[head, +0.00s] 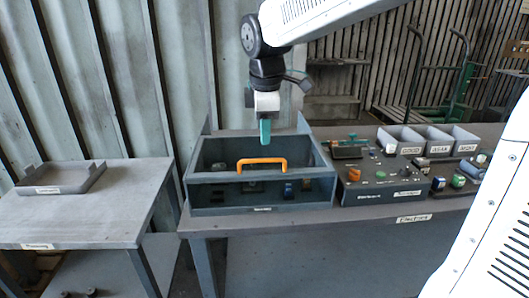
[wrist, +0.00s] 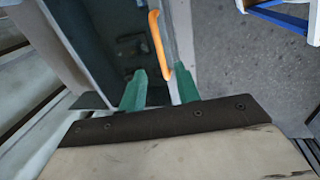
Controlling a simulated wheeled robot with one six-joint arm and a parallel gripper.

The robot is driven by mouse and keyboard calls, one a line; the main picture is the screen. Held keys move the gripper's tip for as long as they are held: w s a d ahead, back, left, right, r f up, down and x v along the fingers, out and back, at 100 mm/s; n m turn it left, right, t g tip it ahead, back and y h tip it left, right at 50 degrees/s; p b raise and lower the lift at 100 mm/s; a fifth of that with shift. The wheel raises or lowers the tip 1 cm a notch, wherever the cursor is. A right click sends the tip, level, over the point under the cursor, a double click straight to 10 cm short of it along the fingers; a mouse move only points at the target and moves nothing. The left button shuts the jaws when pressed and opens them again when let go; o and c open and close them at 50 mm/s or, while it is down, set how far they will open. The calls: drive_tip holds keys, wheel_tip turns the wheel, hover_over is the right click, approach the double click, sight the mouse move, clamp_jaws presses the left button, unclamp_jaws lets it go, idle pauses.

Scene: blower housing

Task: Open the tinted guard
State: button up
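The tinted guard (head: 218,160) lies over the top of the grey blower housing (head: 240,198) and looks shut. Dark parts show through it. An orange bar handle (head: 262,162) stands on its front edge. My gripper (head: 265,143) points down above the guard, close above or behind the handle. In the wrist view my gripper's two green fingers (wrist: 160,77) are apart with nothing held between them. The handle (wrist: 158,42) lies just past the fingertips, its lower end lined up with the gap. I cannot tell the exact distance.
A control panel (head: 380,180) with coloured knobs and several grey bins (head: 438,143) stand to the right on the same bench (head: 340,218). A side table (head: 95,228) with a shallow tray (head: 62,180) is at left. A corrugated wall (head: 120,80) rises behind.

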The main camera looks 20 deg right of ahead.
sight(264, 160)
drive_tip(key=f, duration=0.2)
drive_tip(key=w+f, duration=0.1)
drive_tip(key=f, duration=0.4)
drive_tip(key=shift+w+d+f, duration=0.2)
drive_tip(key=shift+w+d, duration=0.05)
clamp_jaws()
